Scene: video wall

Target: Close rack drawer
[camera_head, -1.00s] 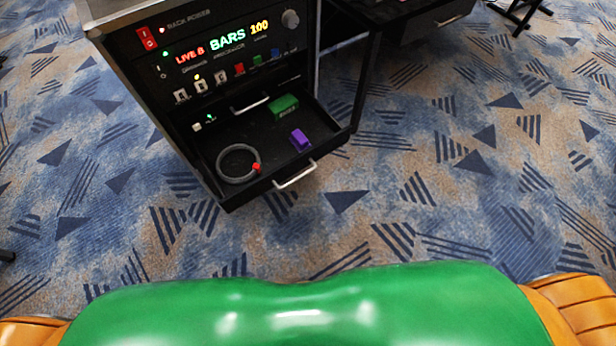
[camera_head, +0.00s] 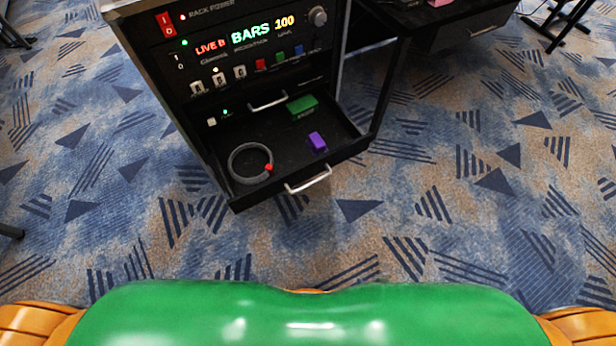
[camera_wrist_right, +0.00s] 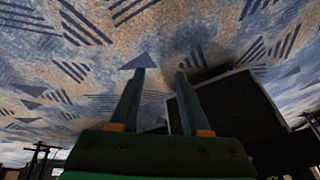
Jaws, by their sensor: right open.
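The rack drawer (camera_head: 335,154) is pulled out at the bottom of the black rack (camera_head: 187,116), with its silver handle (camera_head: 308,180) at the front edge. Inside lie a grey cable coil (camera_head: 234,165) with a red tip, a purple block (camera_head: 317,142) and a green block (camera_head: 302,105). My right gripper (camera_wrist_right: 158,72) shows in the right wrist view with its two fingers apart and nothing between them. A dark box shape (camera_wrist_right: 235,108) lies beyond it at the right; I cannot tell which part it is. Neither gripper is visible in the head view.
The rack panel has lit displays (camera_head: 250,36), a red power switch (camera_head: 166,24) and a knob (camera_head: 318,15). A black desk (camera_head: 440,15) stands to its right. Patterned carpet (camera_head: 420,220) is clear in front of the drawer.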

